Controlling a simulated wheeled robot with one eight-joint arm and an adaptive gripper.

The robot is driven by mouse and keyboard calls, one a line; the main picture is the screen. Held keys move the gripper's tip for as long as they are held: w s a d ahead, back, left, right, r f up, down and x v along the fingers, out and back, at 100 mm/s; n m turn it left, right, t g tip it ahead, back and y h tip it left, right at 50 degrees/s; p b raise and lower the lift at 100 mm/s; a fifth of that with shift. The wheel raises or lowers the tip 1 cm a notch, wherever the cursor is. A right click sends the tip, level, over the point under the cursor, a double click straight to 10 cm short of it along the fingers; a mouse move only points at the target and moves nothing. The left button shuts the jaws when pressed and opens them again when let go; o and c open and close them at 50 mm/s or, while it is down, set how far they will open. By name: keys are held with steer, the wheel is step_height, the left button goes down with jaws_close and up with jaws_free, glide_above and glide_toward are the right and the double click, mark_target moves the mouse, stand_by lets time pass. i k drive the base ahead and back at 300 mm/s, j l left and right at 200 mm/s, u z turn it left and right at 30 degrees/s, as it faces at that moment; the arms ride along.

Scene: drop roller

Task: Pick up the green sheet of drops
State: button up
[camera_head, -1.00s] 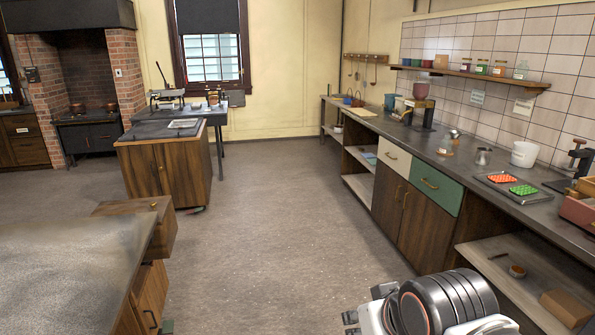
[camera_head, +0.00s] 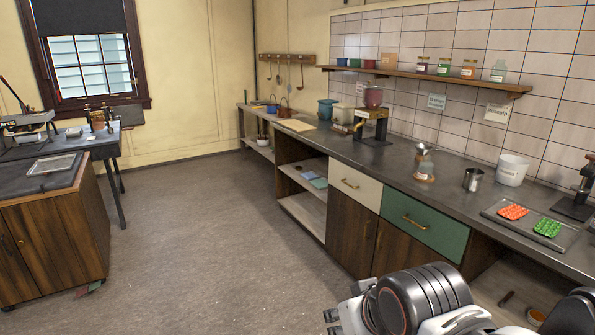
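The green sheet of drops (camera_head: 548,227) lies on a dark tray (camera_head: 533,240) on the right-hand counter. An orange-red sheet of drops (camera_head: 513,212) lies beside it on the same tray, to its left. Part of my arm shows at the bottom right of the picture, in front of and below the counter. My gripper's fingertips cannot be made out, so whether it is open or shut is hidden. Nothing of mine touches the green sheet.
The long counter (camera_head: 400,158) runs along the tiled wall. A white bucket (camera_head: 512,170), a metal cup (camera_head: 473,180) and a small metal-topped vessel (camera_head: 424,165) stand left of the tray. A dark press (camera_head: 582,190) stands right of it.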

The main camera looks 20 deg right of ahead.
mark_target(545, 226)
steer(key=i+z, duration=0.3)
steer(key=z, duration=0.15)
steer(key=i+j+z, duration=0.1)
steer(key=i+z, duration=0.2)
steer(key=z, duration=0.15)
steer(key=i+j+z, duration=0.25)
steer(key=z, duration=0.2)
steer(key=i+j+z, duration=0.25)
steer(key=z, duration=0.2)
steer(key=i+j+z, duration=0.15)
steer(key=j+z, duration=0.3)
steer(key=i+j+z, duration=0.2)
steer(key=j+z, duration=0.3)
steer(key=i+j+z, duration=0.1)
steer(key=j+z, duration=0.35)
steer(key=j, duration=0.35)
steer(key=j+z, duration=0.5)
steer(key=j, duration=0.15)
